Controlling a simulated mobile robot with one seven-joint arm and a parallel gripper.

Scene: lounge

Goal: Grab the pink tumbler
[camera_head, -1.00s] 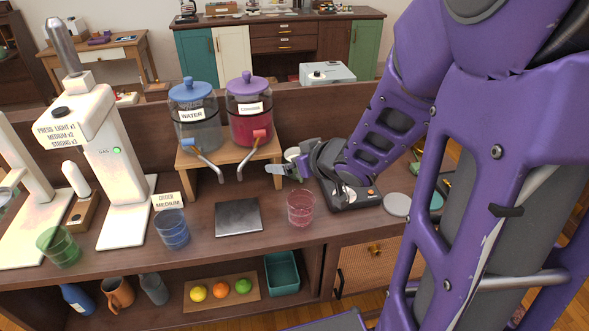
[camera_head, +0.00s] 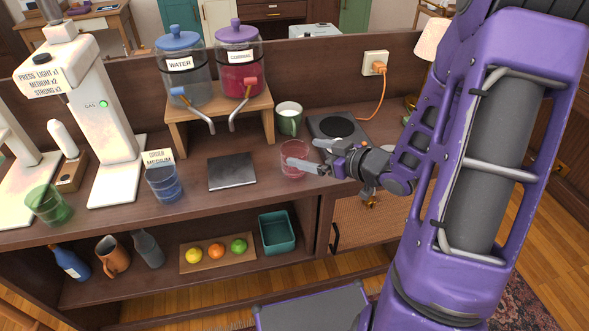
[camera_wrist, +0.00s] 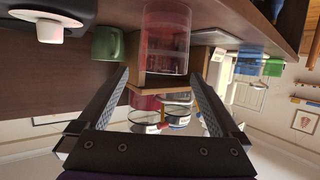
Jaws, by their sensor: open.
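The pink tumbler (camera_head: 293,151) is a clear, pinkish glass standing upright on the dark wooden counter, right of the dark square plate. My gripper (camera_head: 304,153) is open and low beside it, reaching in from the right. One finger overlaps the tumbler's front in the head view. In the wrist view, which is upside down, the tumbler (camera_wrist: 167,40) shows in the gap between the two fingers of my gripper (camera_wrist: 161,76). I cannot tell whether either finger touches it.
A green mug (camera_head: 289,119) and a hot plate (camera_head: 337,129) stand just behind. The dark square plate (camera_head: 232,171), a blue tumbler (camera_head: 163,184) and a green tumbler (camera_head: 48,205) are to the left. Two drink dispensers stand on a wooden riser (camera_head: 221,121).

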